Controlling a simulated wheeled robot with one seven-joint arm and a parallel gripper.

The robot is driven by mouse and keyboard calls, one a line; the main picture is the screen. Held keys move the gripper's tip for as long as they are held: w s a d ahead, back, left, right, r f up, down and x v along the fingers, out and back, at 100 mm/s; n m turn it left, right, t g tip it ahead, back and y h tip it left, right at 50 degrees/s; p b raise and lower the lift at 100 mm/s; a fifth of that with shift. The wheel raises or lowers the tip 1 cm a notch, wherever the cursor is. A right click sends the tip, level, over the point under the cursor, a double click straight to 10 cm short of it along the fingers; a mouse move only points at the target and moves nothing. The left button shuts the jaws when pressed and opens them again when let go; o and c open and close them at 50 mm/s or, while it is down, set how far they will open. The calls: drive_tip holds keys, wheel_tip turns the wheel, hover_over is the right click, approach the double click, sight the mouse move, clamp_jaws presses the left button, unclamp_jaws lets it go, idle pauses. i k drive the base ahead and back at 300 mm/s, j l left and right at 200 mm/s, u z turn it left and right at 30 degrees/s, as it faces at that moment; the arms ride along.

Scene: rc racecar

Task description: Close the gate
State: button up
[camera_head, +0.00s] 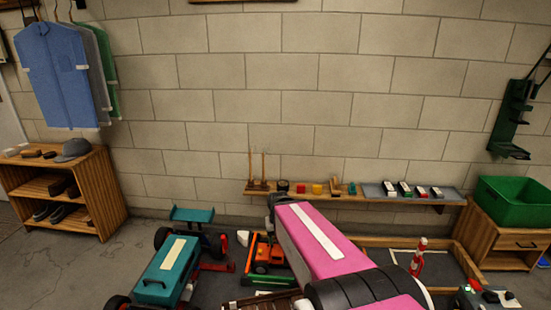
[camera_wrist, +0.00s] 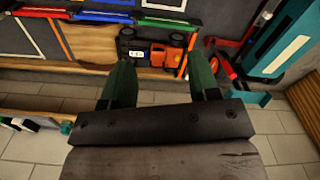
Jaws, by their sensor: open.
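No part is clearly recognisable as the gate, so I cannot tell whether it is open or shut. An orange toy truck (camera_wrist: 175,57) stands by a wooden border (camera_wrist: 65,48); the truck (camera_head: 268,253) also shows in the head view. My gripper (camera_wrist: 161,84) is open, with two green fingers apart and nothing seen between them. In the head view my pink arm hides it.
A teal race car (camera_head: 168,268) stands left of my arm. A red bottle-like figure (camera_head: 418,257) is at the right. A wall shelf (camera_head: 350,195) holds small items. A green bin (camera_head: 515,200) sits on a wooden cabinet (camera_head: 490,235). Grey floor at left (camera_head: 60,265) is clear.

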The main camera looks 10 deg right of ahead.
sight(418, 257)
drive_tip(key=z, duration=1.95)
